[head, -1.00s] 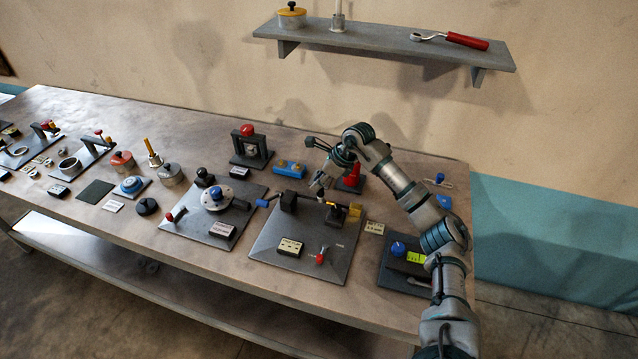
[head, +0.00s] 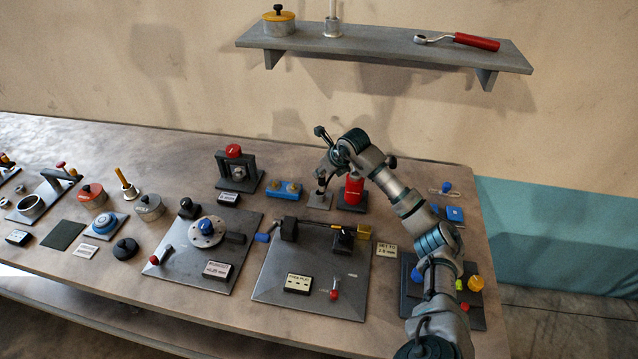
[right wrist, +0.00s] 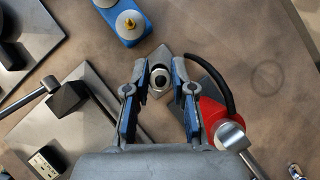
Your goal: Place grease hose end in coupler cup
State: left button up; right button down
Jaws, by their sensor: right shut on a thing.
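My right gripper (head: 321,184) points down at the back of the bench, just left of the red grease body (head: 354,190). In the right wrist view its two fingers (right wrist: 160,82) stand on either side of a small round metal piece with a dark ring, which I take for the hose end (right wrist: 160,77). A grey diamond-shaped plate (right wrist: 163,57) lies beneath; the coupler cup cannot be told apart from the round piece. A black hose (right wrist: 217,72) curves from the red body to the right finger, where its end is hidden. My left gripper is out of view.
A blue block with two round tops (head: 284,189) stands close left of the gripper. A grey fixture plate (head: 265,280) with a rod and black blocks lies in front. A black plate (head: 408,300) with coloured knobs is at the right. A wall shelf (head: 390,47) hangs above.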

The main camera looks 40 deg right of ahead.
aim_at(322, 183)
notch_tip(322, 183, down, 5)
jog(key=shift+s+r, duration=0.1)
jog(key=shift+r, duration=0.1)
jog(key=shift+s+a+f, duration=0.1)
jog(key=shift+a+f, duration=0.05)
jog(key=shift+a, duration=0.15)
jog(key=shift+w+a+f, duration=0.1)
jog(key=shift+w, duration=0.1)
jog(key=c, duration=1.3)
grip_release()
jog(key=shift+w+f, duration=0.15)
jog(key=shift+w, duration=0.15)
jog(key=o, duration=0.3)
jog(key=shift+w+d, duration=0.1)
jog(key=shift+d, duration=0.1)
jog(key=shift+s+d+r, duration=0.25)
jog(key=shift+s+d, duration=0.05)
jog(key=shift+d, duration=0.15)
jog(key=shift+s+a+r, duration=0.1)
jog(key=shift+s+r, duration=0.05)
jog(key=shift+r, duration=0.3)
jog(key=v, duration=1.1)
jog(key=shift+r, duration=0.1)
jog(key=shift+a, duration=0.2)
